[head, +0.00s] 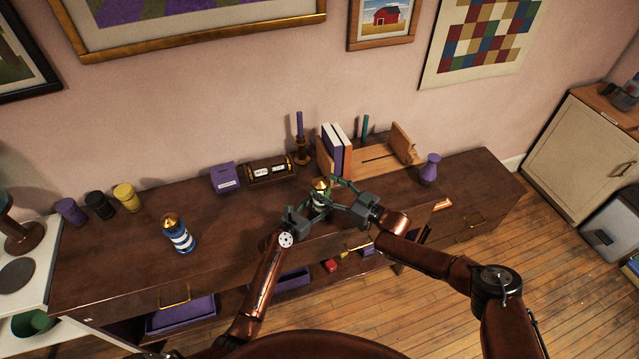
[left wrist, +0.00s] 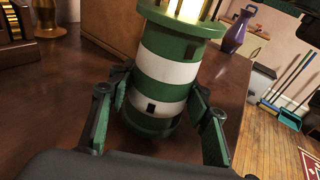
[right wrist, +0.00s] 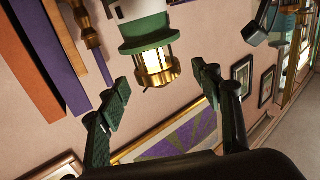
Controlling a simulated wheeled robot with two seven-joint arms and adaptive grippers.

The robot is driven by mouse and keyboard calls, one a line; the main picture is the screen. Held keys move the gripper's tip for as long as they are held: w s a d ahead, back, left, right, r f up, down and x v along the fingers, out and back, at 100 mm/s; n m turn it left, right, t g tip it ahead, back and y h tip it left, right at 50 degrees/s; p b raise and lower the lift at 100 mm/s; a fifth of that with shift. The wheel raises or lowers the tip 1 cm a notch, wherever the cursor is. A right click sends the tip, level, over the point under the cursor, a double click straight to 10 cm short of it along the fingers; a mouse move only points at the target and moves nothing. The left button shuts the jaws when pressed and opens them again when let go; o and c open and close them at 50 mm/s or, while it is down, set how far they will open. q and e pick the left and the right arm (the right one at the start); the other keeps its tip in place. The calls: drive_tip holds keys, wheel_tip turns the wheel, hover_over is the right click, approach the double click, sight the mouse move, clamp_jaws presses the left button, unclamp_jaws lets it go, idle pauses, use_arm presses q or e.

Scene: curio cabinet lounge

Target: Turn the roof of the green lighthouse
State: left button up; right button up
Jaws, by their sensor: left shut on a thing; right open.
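The green lighthouse (head: 320,199), green and white striped with a gold roof, stands near the front edge of the dark cabinet. In the left wrist view its striped body (left wrist: 168,72) is large, with the roof cut off above. My left gripper (left wrist: 160,108) is shut on the lower body, one finger on each side. In the right wrist view the lighthouse appears upside down, with its glowing lantern and gold roof (right wrist: 157,76) pointing down. My right gripper (right wrist: 160,88) is open, its fingers spread on either side of the roof and apart from it.
A blue and white lighthouse (head: 181,236) stands to the left on the cabinet (head: 120,255). Behind are a purple box (head: 225,178), a candlestick (head: 301,150), books (head: 333,150) in a wooden bookend and a purple vase (head: 430,169). The cabinet top between the two lighthouses is clear.

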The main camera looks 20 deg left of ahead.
sight(326, 188)
drive_tip(key=shift+x, duration=1.7)
drive_tip(key=shift+s, duration=0.1)
drive_tip(key=c, duration=1.2)
